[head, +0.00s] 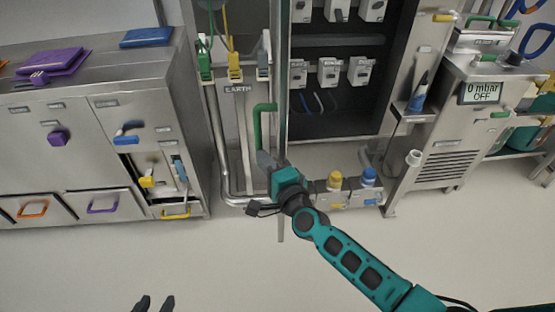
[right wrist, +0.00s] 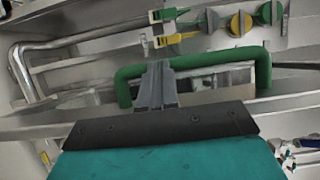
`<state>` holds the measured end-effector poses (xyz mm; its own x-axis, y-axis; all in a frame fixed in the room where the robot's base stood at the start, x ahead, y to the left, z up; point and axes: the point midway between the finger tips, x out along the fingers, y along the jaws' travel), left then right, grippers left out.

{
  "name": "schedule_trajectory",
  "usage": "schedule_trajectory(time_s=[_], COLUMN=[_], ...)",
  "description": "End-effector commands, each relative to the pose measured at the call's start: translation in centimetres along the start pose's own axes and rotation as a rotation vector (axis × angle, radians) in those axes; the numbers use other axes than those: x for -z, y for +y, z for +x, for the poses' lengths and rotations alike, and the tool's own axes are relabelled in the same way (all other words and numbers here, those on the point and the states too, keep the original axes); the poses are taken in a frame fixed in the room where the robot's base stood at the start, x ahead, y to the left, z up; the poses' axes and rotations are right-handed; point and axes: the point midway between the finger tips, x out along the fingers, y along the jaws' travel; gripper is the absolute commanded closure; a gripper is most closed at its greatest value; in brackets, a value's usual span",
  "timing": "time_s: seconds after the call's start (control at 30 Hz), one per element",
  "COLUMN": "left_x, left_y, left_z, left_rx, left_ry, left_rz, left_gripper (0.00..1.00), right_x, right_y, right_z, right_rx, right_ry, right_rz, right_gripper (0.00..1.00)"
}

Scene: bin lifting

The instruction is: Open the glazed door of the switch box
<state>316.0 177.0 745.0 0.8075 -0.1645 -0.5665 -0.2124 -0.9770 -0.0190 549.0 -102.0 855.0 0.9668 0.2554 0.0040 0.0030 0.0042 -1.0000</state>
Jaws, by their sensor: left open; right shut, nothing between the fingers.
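The switch box (head: 335,65) stands at the back centre with its dark interior and grey switches in plain view. The glazed door (head: 283,75) shows as a narrow upright metal-edged strip, seen nearly edge-on, standing out from the box. Its green handle (head: 257,130) is on the left side of that strip. My right gripper (head: 264,160) is shut and empty at the handle. In the right wrist view the shut fingers (right wrist: 156,68) overlap the green handle (right wrist: 215,60); I cannot tell whether they touch it. My left gripper (head: 155,302) is open and empty at the bottom edge.
An EARTH panel (head: 237,89) with coloured clamps and pipes is left of the door. Steel drawers (head: 130,170) stand further left. A unit with a pressure display (head: 481,92) stands right. Yellow and blue knobs (head: 335,180) sit low behind my right arm. The floor in front is clear.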

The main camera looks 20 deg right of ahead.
Motion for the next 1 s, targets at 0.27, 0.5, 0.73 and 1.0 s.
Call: schedule_trajectory(time_s=[0.27, 0.5, 0.73, 1.0], left_x=[0.3, 0.2, -0.2, -0.3], left_y=[-0.1, 0.0, 0.0, 0.0], left_z=[0.1, 0.1, 0.0, -0.1], left_rx=[0.001, 0.0, 0.0, 0.0], left_ry=[0.005, 0.003, -0.003, -0.006], left_rz=[0.001, 0.001, -0.001, -0.001], left_gripper=[0.57, 0.57, 0.57, 0.57], right_x=[-2.1, -2.8, -2.9, -2.8], right_y=[0.0, 0.0, 0.0, 0.0], right_z=[1.6, 2.2, 2.3, 2.2], right_rx=[0.0, 0.001, 0.0, 0.0], right_ry=[0.001, 0.001, 0.001, 0.001], right_rz=[0.001, 0.0, 0.0, 0.0], right_gripper=[1.0, 1.0, 1.0, 1.0])
